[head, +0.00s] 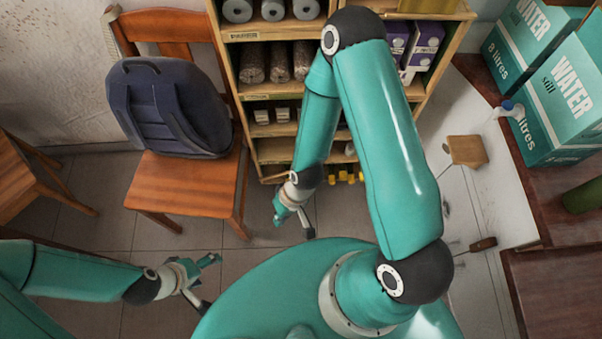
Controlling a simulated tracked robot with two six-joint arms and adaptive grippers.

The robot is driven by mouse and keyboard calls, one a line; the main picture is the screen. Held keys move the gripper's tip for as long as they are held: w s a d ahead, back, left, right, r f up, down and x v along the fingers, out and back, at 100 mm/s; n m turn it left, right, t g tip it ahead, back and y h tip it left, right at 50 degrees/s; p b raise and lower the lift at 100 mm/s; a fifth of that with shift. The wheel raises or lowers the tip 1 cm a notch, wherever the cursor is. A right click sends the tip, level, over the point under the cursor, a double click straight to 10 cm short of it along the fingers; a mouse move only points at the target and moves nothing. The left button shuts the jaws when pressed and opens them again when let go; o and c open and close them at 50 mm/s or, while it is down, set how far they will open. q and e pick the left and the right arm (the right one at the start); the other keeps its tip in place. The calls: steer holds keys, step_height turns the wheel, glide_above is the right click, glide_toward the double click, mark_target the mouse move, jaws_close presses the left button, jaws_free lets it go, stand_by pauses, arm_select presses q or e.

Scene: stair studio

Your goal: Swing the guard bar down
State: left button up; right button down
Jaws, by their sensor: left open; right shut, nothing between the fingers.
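I cannot make out a guard bar in the head view. My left gripper (207,280) is at the lower left, low over the tiled floor, open and empty. My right gripper (295,222) is left of the picture's middle, between the chair and the front of the shelf unit. It is shut with nothing in it. My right arm bends across the middle of the picture and hides part of the shelf unit.
A wooden chair (186,187) with a dark backpack (168,108) stands at the upper left. A shelf unit (262,36) with goods stands at the back. Water boxes (562,85) sit on a brown surface at the right.

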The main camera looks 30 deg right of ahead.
arm_select(q)
step_height(320, 180, down, 10)
steer(key=b, duration=0.9)
steer(key=shift+f, duration=0.2)
arm_select(e)
steer(key=w+d+f+n+g+h+b, duration=0.1)
steer(key=w+f+n+g+h+b, duration=0.15)
steer(key=w+f+n, duration=0.45)
steer(key=w+d+f+n+g+h+b, duration=0.1)
steer(key=w+f+n+b, duration=0.25)
steer(key=f, duration=0.85)
steer(key=w+d+f+n+t+h+b, duration=0.1)
steer(key=w+d+f+n+h+b, duration=0.15)
steer(key=w+d+h+b, duration=0.8)
arm_select(q)
step_height(320, 180, down, 19)
steer(key=b, duration=0.3)
steer(key=shift+a+f, duration=0.1)
steer(key=shift+f, duration=0.1)
arm_select(e)
steer(key=s+d+f+y, duration=0.1)
steer(key=d+f+y, duration=0.1)
steer(key=d+f, duration=0.5)
step_height(320, 180, down, 3)
steer(key=shift+r+n, duration=0.1)
steer(key=shift+n, duration=0.2)
